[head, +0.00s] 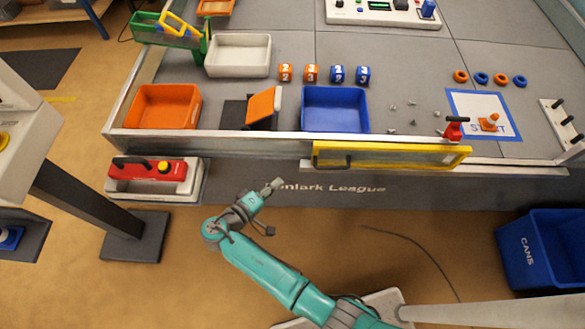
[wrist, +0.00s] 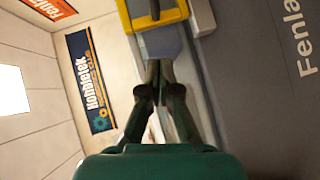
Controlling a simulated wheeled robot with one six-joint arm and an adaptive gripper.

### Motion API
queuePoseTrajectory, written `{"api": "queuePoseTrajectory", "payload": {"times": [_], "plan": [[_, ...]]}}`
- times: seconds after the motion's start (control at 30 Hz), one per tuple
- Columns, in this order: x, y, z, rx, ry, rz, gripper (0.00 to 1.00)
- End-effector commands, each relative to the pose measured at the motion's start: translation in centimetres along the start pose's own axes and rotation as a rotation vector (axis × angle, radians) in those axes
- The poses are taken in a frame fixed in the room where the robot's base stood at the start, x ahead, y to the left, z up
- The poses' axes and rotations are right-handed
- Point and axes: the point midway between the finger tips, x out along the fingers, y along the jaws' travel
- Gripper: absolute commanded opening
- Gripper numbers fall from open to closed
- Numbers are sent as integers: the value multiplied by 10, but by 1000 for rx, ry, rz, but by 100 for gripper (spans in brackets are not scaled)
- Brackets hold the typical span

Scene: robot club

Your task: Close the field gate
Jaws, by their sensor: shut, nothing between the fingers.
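The field gate (head: 400,148) has a yellow frame and a see-through panel. In the wrist view the yellow frame (wrist: 124,16) and black handle (wrist: 153,12) show at the top, beyond my fingertips. My gripper (head: 275,186) is shut and empty, below and left of the handle, apart from it. A red latch-like part (head: 453,128) stands by the gate's upper right. I cannot tell whether it engages the gate.
A pale rail (head: 530,173) runs along the front below the gate. A red box with a black handle (head: 148,168) sits at the front left. Orange (head: 135,120) and blue (head: 335,126) bins stand behind the wall. A blue cans bin (head: 540,262) is at right. Floor around my arm is mostly clear.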

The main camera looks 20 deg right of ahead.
Motion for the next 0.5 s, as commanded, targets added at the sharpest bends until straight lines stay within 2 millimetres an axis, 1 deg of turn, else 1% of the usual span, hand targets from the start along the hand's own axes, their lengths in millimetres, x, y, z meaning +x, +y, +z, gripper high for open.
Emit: {"api": "queuePoseTrajectory", "payload": {"times": [0.03,0.1,0.23,0.37,0.5], "plan": [[-4,3,-4,4,-5,12,0],[-5,6,-6,7,-9,22,0],[4,6,-6,8,-13,25,0],[23,7,-5,8,-15,24,0],[50,7,-4,8,-14,23,0]]}}
